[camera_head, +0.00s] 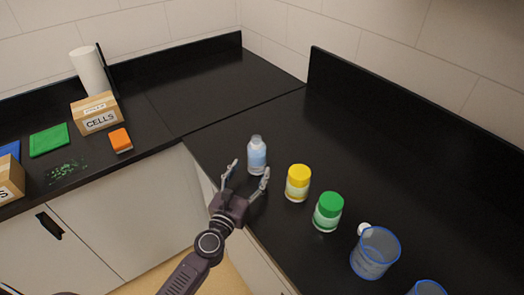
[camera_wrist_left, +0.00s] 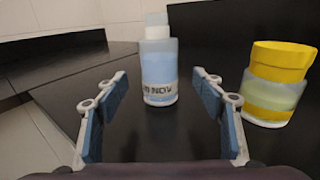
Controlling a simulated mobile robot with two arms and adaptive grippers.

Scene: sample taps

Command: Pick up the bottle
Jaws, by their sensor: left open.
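A small clear bottle with light blue liquid and a label (camera_head: 257,157) stands upright on the black counter. My left gripper (camera_head: 248,174) is open and empty just in front of it, with its fingers pointing toward the bottle. In the left wrist view the bottle (camera_wrist_left: 159,70) stands beyond the fingertips and in line with the gap between the two open fingers (camera_wrist_left: 160,88). The bottle appears apart from both fingers. My right gripper does not show.
A yellow-lidded jar (camera_head: 298,183) stands close to the right of the bottle. A green-lidded jar (camera_head: 328,212) and a clear beaker (camera_head: 374,253) follow further right. A cells box (camera_head: 97,112), orange block (camera_head: 120,140) and green mat (camera_head: 49,140) lie left. The counter behind the bottle is clear.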

